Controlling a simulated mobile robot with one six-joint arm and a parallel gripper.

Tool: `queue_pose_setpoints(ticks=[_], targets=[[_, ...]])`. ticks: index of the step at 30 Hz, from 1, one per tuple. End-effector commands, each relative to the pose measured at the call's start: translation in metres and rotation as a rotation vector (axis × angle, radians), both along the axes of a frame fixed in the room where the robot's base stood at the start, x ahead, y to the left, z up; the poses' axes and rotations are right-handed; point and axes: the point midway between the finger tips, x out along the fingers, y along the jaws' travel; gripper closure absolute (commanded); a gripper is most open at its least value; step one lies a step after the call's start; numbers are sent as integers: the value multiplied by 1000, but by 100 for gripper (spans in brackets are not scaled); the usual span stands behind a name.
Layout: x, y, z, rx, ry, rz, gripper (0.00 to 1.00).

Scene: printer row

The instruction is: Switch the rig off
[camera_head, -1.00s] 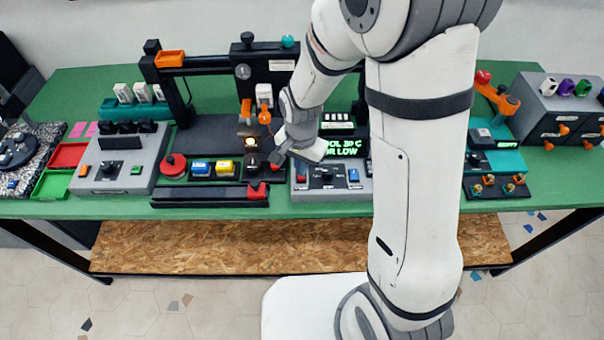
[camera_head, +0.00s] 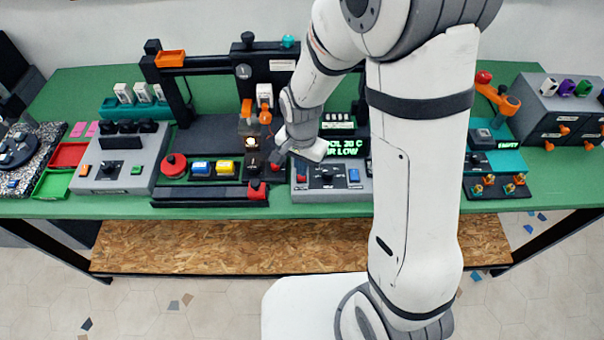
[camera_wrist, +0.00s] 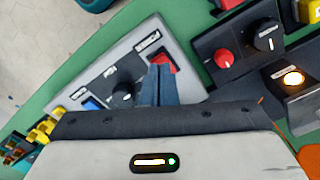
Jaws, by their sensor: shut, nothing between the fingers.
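The grey control panel (camera_head: 335,189) stands at the front of the bench, below a black display (camera_head: 340,148) with scrolling green text. In the wrist view, the panel (camera_wrist: 190,92) carries a red switch (camera_wrist: 168,60), a black knob (camera_wrist: 122,92) and a blue button (camera_wrist: 92,104). My gripper (camera_wrist: 160,68) is shut and empty. Its fingertips are right at the red switch and cover part of it; I cannot tell whether they touch.
Left of the panel is a dark base with a red button (camera_wrist: 225,58), a black knob (camera_wrist: 267,38) and a lit lamp (camera_wrist: 293,78). Blue (camera_head: 200,168) and yellow (camera_head: 228,168) buttons sit farther left. A black frame (camera_head: 215,62) rises behind.

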Motion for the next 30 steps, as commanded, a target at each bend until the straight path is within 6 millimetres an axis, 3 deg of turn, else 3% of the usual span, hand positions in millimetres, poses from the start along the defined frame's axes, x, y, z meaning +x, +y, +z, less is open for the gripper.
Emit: queue_pose_setpoints(ticks=[30], targets=[[0, -1, -12, 0, 0, -2, 100]])
